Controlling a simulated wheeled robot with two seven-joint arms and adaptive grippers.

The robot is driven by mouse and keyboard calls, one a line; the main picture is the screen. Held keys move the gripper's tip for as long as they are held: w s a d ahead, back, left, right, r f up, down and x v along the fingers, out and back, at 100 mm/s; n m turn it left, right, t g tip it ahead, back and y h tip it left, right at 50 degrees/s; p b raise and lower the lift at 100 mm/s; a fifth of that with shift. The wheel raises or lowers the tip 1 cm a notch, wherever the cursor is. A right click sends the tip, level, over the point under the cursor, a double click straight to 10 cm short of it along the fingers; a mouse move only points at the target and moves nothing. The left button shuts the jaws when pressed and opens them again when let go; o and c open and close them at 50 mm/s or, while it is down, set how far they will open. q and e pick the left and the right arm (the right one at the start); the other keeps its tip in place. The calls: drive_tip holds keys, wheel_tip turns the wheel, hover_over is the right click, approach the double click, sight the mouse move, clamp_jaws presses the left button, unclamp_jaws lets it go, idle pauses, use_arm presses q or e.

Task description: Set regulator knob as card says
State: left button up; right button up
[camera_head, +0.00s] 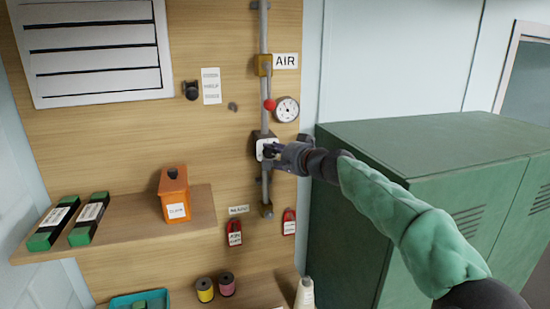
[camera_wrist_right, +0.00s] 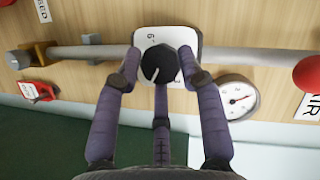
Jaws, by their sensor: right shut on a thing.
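The regulator is a white plate (camera_wrist_right: 183,38) with a black round knob (camera_wrist_right: 160,64) on a grey vertical pipe below the AIR sign. In the head view the plate (camera_head: 264,146) is partly hidden by my right gripper (camera_head: 275,151). In the right wrist view its fingers (camera_wrist_right: 162,76) are closed around the knob, one on each side. A white pointer line shows on the knob; a 6 and part of another digit show on the plate. A white card (camera_head: 211,86) with small unreadable lines hangs on the wall to the left. My left gripper is out of view.
A dial gauge (camera_head: 286,109) and a red ball-ended lever (camera_head: 269,104) sit just above the regulator. Red tags (camera_head: 234,233) hang below. A green cabinet (camera_head: 430,150) stands right, under my arm. A shelf (camera_head: 130,222) holds an orange box (camera_head: 174,193).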

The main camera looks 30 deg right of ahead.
drive_tip(key=shift+b, duration=0.35)
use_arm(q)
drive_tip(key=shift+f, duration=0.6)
use_arm(e)
drive_tip(key=o, duration=1.1)
drive_tip(key=shift+a, duration=0.15)
drive_tip(key=shift+s+d+r, duration=0.15)
drive_tip(key=shift+s+d, duration=0.05)
drive_tip(key=shift+s, duration=0.3)
drive_tip(key=v, duration=1.1)
